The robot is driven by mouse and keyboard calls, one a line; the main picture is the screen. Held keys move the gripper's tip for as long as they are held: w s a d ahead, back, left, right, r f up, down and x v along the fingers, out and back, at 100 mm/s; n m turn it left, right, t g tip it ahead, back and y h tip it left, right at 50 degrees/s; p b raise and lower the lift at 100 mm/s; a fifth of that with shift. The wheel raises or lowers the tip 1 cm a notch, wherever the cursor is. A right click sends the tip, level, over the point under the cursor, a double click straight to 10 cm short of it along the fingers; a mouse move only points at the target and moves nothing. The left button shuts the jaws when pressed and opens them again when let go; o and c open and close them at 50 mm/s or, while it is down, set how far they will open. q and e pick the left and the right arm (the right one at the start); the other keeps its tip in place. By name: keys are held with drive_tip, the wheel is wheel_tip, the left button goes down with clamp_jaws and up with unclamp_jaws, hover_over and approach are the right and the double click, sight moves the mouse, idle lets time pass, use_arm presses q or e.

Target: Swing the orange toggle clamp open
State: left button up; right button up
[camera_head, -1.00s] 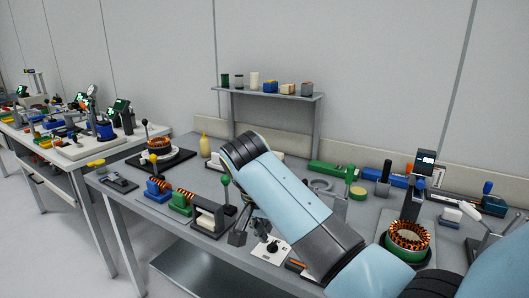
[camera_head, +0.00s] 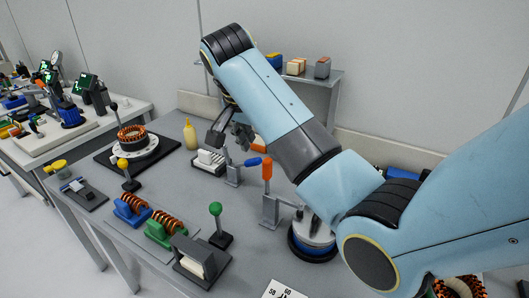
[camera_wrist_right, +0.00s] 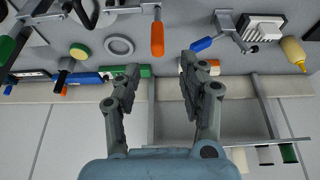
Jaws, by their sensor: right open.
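The orange toggle clamp's handle (camera_head: 267,168) stands upright on a grey metal bracket (camera_head: 270,208), beside a silver round housing (camera_head: 312,238) on a dark base. In the right wrist view the orange handle (camera_wrist_right: 157,38) lies just beyond the fingertips, at a height between them in the picture, without visible contact. My right gripper (camera_head: 228,128) is open and empty, behind and left of the orange handle in the head view; in the wrist view its two fingers (camera_wrist_right: 160,70) are spread. My left gripper is not in view.
A blue-handled clamp (camera_head: 252,162) stands close to the left of the orange one. A white block (camera_head: 209,157) on a dark base and a yellow bottle (camera_head: 190,134) lie farther left. A green-knobbed post (camera_head: 216,210) stands in front. A wall shelf (camera_head: 335,75) is behind.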

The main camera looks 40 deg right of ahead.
sight(266, 161)
drive_tip(key=x, duration=0.3)
drive_tip(key=p+x, duration=0.1)
drive_tip(key=shift+s+f, duration=0.25)
drive_tip(key=shift+s, duration=0.1)
drive_tip(key=x, duration=0.3)
drive_tip(key=shift+w+d+f, duration=0.2)
drive_tip(key=shift+d, duration=0.05)
drive_tip(key=shift+x, duration=0.85)
drive_tip(key=shift+f, duration=0.2)
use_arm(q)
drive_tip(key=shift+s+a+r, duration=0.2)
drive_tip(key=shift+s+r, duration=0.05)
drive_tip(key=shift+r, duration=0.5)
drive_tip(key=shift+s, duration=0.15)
use_arm(e)
drive_tip(key=shift+c, duration=1)
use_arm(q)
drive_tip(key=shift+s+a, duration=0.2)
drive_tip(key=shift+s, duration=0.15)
use_arm(e)
clamp_jaws()
